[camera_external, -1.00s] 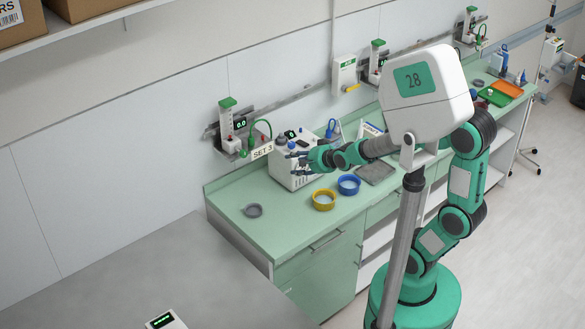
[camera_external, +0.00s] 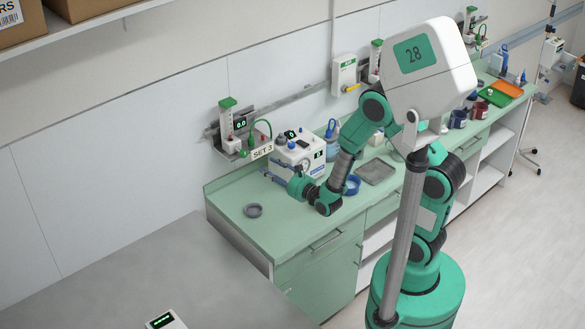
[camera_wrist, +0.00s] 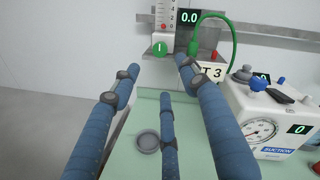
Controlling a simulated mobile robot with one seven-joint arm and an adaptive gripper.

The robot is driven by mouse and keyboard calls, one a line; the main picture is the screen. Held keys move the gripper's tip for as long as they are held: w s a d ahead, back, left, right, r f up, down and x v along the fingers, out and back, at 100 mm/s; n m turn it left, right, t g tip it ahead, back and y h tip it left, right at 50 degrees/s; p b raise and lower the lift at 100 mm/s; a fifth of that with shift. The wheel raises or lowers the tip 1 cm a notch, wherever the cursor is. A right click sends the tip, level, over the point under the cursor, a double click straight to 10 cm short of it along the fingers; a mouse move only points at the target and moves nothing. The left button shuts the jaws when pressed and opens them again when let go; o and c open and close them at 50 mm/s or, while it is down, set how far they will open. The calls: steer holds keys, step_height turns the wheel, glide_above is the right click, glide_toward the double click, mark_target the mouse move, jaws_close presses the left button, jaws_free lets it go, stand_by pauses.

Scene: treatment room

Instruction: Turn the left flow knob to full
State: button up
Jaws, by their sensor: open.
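The left flowmeter (camera_external: 227,118) is on the wall rail, with a clear graduated tube and a green cap. Its round green knob (camera_wrist: 160,47) carries a white mark that looks upright. The display (camera_wrist: 273,20) beside it reads 0.0, and a red ball sits low in the tube. My gripper (camera_external: 272,176) is over the green counter, in front of and below the flowmeter. In the wrist view its blue fingers (camera_wrist: 158,78) are spread and empty. They point toward the knob, which shows between the upper two fingertips and apart from them.
A white suction unit (camera_external: 298,152) with a gauge stands close to the right of my fingers. A "SET 3" sign (camera_external: 262,151) and a green hose (camera_wrist: 232,40) are right of the knob. A grey dish (camera_external: 253,210) lies on the counter (camera_external: 235,222). A blue ring-shaped dish (camera_external: 352,184) is behind my arm.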

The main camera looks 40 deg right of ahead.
mark_target(245, 155)
steer(key=shift+w, duration=0.1)
stand_by(0.4)
steer(key=shift+w+a, duration=0.3)
steer(key=shift+w, duration=1.95)
steer(key=shift+w+a, duration=0.3)
steer(key=shift+w, duration=1.9)
steer(key=shift+w+a, duration=0.3)
steer(key=shift+w, duration=1.95)
jaws_close()
